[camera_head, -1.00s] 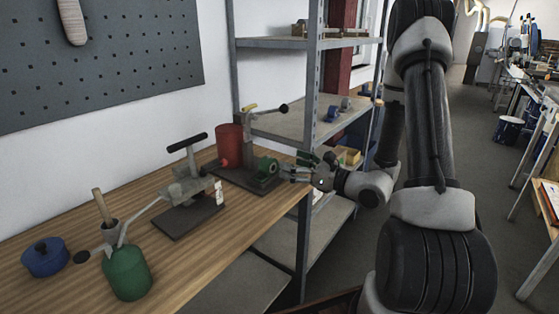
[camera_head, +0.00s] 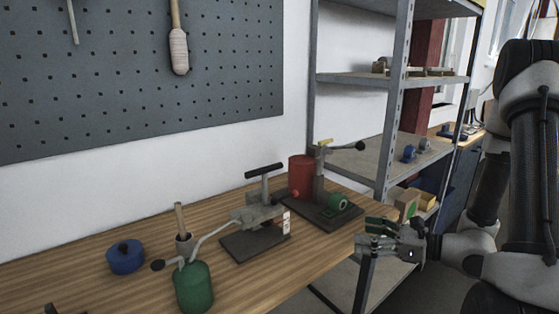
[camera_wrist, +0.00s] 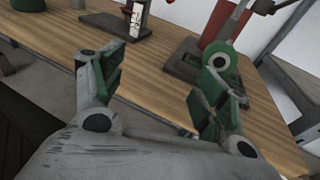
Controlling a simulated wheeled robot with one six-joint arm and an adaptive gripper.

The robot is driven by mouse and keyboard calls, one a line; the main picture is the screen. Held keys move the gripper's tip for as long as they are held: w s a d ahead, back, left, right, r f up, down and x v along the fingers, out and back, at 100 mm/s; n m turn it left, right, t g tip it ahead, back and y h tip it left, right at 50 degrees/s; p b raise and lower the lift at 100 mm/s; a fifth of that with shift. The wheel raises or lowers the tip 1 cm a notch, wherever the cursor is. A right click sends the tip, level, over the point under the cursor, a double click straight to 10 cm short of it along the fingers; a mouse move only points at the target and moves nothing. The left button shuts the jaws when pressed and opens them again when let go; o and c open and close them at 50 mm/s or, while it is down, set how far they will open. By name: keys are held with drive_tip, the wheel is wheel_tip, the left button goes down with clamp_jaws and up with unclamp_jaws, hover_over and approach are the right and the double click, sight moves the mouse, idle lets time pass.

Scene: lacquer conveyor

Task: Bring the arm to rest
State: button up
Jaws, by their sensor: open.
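My gripper (camera_head: 378,243) is at the right end of the wooden bench in the head view, close to the bench's front right corner. It points left, and my arm reaches in from the right side of the picture. In the wrist view my gripper (camera_wrist: 155,90) has its two green-padded fingers spread apart. Bare bench top and the bench's edge show between and beyond them, and nothing is held.
On the bench (camera_head: 100,280) stand a green can (camera_head: 194,287), a blue pot (camera_head: 126,257), a grey press (camera_head: 262,225), a red cylinder (camera_head: 301,176) and a lever device with a green part (camera_head: 340,201). A metal shelf (camera_head: 395,80) stands behind my gripper.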

drive_tip(key=s+d+r+n+g+h, duration=0.1)
drive_tip(key=s+d+n+g+h, duration=0.1)
drive_tip(key=s+n+g, duration=0.6)
drive_tip(key=s+d+r+n+g+h, duration=0.1)
drive_tip(key=s+d+n+g+h, duration=0.15)
drive_tip(key=s+n, duration=0.5)
drive_tip(key=s+d+r+n+t+h, duration=0.1)
drive_tip(key=s+d+r+n+h, duration=0.1)
drive_tip(key=d+r+n+h, duration=0.6)
wheel_tip(320, 180, up, 8)
drive_tip(key=a+n+t, duration=0.1)
drive_tip(key=t, duration=0.3)
drive_tip(key=shift+a+r+n+h, duration=0.15)
drive_tip(key=shift+r+n+h, duration=0.1)
drive_tip(key=shift+n+h, duration=0.15)
drive_tip(key=shift+o, duration=0.2)
drive_tip(key=shift+w, duration=0.1)
